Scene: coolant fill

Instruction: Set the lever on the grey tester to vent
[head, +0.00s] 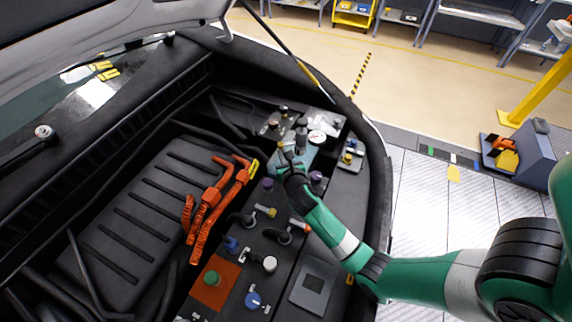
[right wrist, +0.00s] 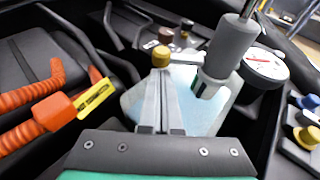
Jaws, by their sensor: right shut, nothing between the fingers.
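The grey tester (right wrist: 232,45) stands upright on the pale blue tank (right wrist: 205,108), with a round white gauge (right wrist: 266,66) at its right. In the head view the tester (head: 301,134) and gauge (head: 317,137) are near the far end of the bay. My right gripper (right wrist: 163,82) is shut and empty, left of the tester and over the tank. A gold knob (right wrist: 161,57) shows right at its fingertips; I cannot tell whether they touch or whether it belongs to the lever. The right gripper (head: 284,153) also shows in the head view. My left gripper is not in view.
Orange hoses (head: 208,200) with a yellow tag (right wrist: 95,98) lie left of the gripper. Blue and yellow caps (right wrist: 307,137) are at the right. Several caps and knobs line the near bay, including an orange plate (head: 212,294). The raised hood (head: 120,25) is at upper left.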

